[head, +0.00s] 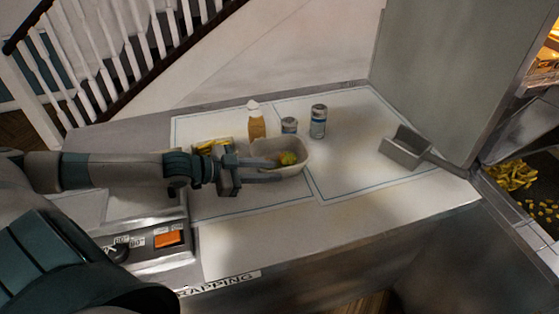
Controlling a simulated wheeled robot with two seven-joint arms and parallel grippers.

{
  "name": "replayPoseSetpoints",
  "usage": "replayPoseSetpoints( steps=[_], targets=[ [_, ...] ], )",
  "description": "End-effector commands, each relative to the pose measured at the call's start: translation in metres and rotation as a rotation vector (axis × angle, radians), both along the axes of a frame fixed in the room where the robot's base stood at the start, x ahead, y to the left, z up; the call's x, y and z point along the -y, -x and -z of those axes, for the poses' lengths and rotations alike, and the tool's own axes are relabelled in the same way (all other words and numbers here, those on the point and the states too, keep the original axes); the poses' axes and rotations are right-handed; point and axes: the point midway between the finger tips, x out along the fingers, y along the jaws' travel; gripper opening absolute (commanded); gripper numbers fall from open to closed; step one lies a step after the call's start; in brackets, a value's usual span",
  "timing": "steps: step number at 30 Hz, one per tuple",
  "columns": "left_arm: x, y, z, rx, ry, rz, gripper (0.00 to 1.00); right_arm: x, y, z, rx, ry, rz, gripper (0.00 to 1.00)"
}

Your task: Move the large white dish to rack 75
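The large white dish (298,164) stands on the counter, near the middle of the head view, with something yellow-green in it. My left gripper (268,170) reaches it from the left. Its two fingers look apart, one over the dish's near-left rim and one along the outside of the near wall. I cannot tell whether they touch the wall. The fingers and wrist hide part of the dish's left end. My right gripper is not in view. I see no rack marked 75.
A sauce bottle (256,122), a small can (289,126) and a taller can (319,121) stand behind the dish. Yellow fries (212,146) lie behind my wrist. A metal scoop (406,149) lies to the right. A control panel (150,243) is at the front left. The front counter is clear.

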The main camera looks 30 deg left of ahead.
Motion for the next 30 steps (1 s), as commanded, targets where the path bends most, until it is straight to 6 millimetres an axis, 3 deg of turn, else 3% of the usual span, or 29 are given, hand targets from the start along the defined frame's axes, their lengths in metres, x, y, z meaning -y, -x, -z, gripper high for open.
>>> replayPoseSetpoints(
  steps=[30],
  targets=[
    [0.016, -0.024, 0.003, 0.003, 0.000, 0.001, 0.26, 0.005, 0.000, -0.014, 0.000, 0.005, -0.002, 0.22]
  ],
)
